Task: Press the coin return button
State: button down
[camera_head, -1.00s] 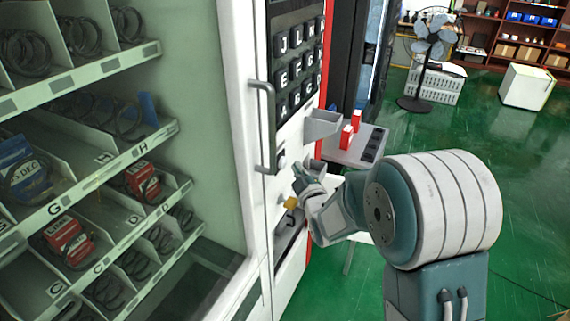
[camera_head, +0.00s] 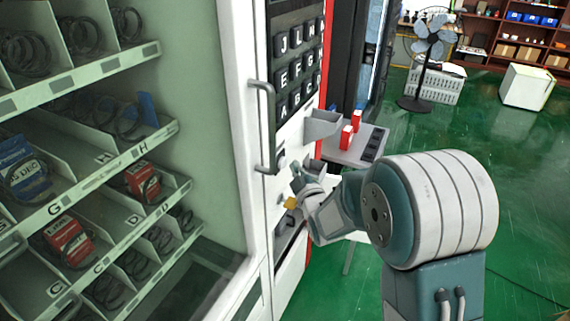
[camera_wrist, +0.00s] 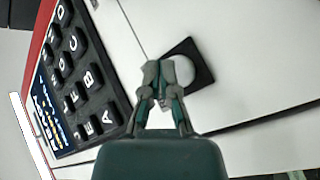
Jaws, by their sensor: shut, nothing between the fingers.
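The white vending machine (camera_head: 236,95) has a round pale button in a black square frame on its front panel. In the wrist view this button (camera_wrist: 181,70) is just right of my fingertips, and they overlap the left part of its frame. I take it to be the coin return button, though no label is readable. In the head view the button (camera_head: 281,161) shows small, just left of my gripper (camera_head: 296,173). My gripper (camera_wrist: 162,72) is shut and empty, with its tips close together. I cannot tell whether they touch the panel.
A black letter keypad (camera_wrist: 82,72) lies left of my gripper in the wrist view. A vertical handle (camera_head: 266,125) stands out from the machine's front. A grey tray (camera_head: 320,124) and a small yellow part (camera_head: 291,203) are close to my gripper.

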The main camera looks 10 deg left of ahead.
jog(key=shift+a, duration=0.2)
dwell(0.4)
jog(key=shift+w+a, duration=0.1)
jog(key=shift+a, duration=0.05)
jog(key=shift+w+a+r, duration=0.1)
jog(key=shift+w+a, duration=0.05)
jog(key=shift+a, duration=0.3)
dwell(0.8)
jog(key=shift+d, duration=0.1)
jog(key=shift+s+d, duration=0.3)
jog(key=shift+d, duration=0.4)
jog(key=shift+s+d, duration=0.3)
jog(key=shift+d, duration=0.5)
jog(key=shift+s+d, duration=0.25)
jog(key=shift+d, duration=0.55)
jog(key=shift+s+d, duration=0.3)
jog(key=shift+d, duration=0.5)
